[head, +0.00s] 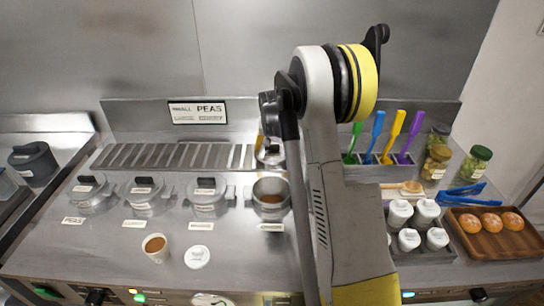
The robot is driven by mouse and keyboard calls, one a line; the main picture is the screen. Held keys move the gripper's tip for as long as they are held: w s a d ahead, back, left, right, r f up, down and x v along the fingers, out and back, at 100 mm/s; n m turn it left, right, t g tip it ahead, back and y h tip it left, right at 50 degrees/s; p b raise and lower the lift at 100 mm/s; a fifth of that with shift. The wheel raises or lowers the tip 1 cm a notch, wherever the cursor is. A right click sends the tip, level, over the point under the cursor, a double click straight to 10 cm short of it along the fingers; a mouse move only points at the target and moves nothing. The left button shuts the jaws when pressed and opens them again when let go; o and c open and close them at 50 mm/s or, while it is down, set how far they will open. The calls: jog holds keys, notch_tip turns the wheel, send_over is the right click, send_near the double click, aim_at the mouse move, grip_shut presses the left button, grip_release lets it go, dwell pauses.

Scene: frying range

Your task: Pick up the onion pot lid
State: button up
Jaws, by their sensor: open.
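Three small pots with clear lids and dark handles stand in a row on the steel range: a left one (90,194), a middle one (144,194) and a right one (207,194). The left pot's front label reads PEAS; the other labels are too small to read, so I cannot tell which lid is the onion one. A fourth pot (271,198) is uncovered, with brown contents. My gripper (268,150) is behind this pot, partly hidden by my arm. It is open; a rounded shiny shape at its tips is unclear.
A paper cup (155,246) of brown liquid and a white cup lid (198,257) are in front. At right are white-lidded shakers (409,240), blue tongs (462,194), a bun tray (470,246) and jars (475,163).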

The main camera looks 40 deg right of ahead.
jog(key=shift+r, duration=0.1)
jog(key=shift+c, duration=0.2)
jog(key=c, duration=1.3)
